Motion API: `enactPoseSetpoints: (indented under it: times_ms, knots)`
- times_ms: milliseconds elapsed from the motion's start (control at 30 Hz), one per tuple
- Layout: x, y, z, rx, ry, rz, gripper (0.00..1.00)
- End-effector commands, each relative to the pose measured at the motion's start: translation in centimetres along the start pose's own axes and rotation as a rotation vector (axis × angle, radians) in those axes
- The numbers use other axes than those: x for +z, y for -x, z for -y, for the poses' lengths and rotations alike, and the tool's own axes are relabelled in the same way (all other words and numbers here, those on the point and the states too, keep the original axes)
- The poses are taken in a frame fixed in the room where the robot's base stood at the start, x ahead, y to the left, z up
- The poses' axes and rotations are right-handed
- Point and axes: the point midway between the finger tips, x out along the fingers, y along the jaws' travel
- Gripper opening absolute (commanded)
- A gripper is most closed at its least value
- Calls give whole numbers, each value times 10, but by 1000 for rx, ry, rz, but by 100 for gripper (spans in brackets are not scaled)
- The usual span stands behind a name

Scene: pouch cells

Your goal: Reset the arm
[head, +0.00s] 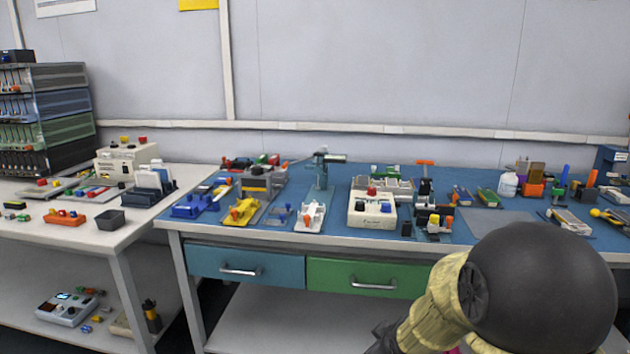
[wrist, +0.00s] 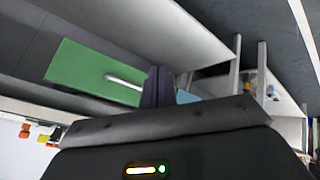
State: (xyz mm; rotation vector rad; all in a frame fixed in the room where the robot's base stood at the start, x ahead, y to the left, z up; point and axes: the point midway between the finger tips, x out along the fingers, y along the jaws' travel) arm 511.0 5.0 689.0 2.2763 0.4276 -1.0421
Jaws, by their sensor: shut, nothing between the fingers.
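In the wrist view my gripper (wrist: 157,87) shows as two dark fingers side by side. It is shut with nothing between the fingers. Behind it are the green drawer front (wrist: 90,72) with its pale handle and a sliver of the blue drawer (wrist: 187,97). In the head view my arm's rounded dark link and yellowish sleeve fill the lower right, in front of the bench. The gripper itself cannot be made out there.
The workbench (head: 190,229) carries a blue mat (head: 345,180) crowded with small fixtures and tools. Its green drawer (head: 366,277) and blue drawer (head: 246,265) look shut. A white table (head: 60,236) with racks (head: 45,120) and bins stands at left. The lower shelf (head: 300,325) is mostly bare.

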Motion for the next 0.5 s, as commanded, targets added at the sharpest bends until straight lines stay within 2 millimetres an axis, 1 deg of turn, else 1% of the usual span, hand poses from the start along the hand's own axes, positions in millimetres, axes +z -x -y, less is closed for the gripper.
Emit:
enactPoseSetpoints:
  times_ms: [33,100,200,300,500]
  knots:
    - [13,14,7,-16,-86,54,0]
    - [31,31,19,-41,-208,134,0]
    - [53,52,36,-68,-355,232,0]
    - [72,71,52,-89,-483,318,0]
    - [101,108,84,-121,-701,471,0]
